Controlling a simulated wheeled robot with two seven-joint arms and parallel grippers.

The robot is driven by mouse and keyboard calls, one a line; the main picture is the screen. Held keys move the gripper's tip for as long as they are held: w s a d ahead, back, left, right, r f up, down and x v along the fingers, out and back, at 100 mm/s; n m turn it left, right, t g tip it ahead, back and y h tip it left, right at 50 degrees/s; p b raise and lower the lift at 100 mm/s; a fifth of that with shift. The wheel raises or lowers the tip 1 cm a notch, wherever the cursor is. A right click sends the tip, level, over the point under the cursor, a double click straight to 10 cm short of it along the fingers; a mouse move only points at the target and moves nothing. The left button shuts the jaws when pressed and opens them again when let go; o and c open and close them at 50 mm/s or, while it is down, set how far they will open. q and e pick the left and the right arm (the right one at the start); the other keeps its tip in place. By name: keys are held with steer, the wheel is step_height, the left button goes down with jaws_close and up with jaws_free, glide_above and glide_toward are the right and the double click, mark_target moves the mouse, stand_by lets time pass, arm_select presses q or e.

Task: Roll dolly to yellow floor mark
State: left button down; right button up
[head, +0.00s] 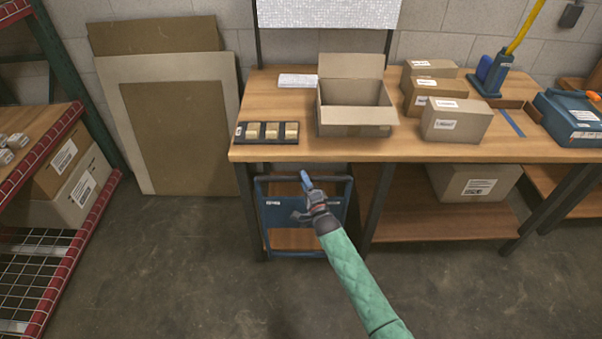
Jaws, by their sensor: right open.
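A blue framed item, which looks like the dolly (278,217), stands upright at the front left of the workbench. Its top bar is just below the tabletop edge, and its wheels cannot be made out. My right gripper (307,184) is in front of its upper part, open, with my green-sleeved arm coming from the lower right. I cannot tell whether the fingers touch the frame. My arm hides part of the blue panel. No yellow floor mark is in view. My left gripper is not in view.
The workbench (480,148) holds an open carton (356,116), closed boxes (455,122) and a dark tray (240,141). Flat cardboard sheets (180,130) lean on the wall. A red-edged rack (62,275) stands at left. The grey floor between rack and bench is clear.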

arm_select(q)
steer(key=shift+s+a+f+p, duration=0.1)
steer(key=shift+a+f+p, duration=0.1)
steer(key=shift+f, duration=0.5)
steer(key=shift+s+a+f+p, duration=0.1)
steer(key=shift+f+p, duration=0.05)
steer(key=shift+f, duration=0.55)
arm_select(e)
steer(key=shift+x, duration=1.7)
jaws_close()
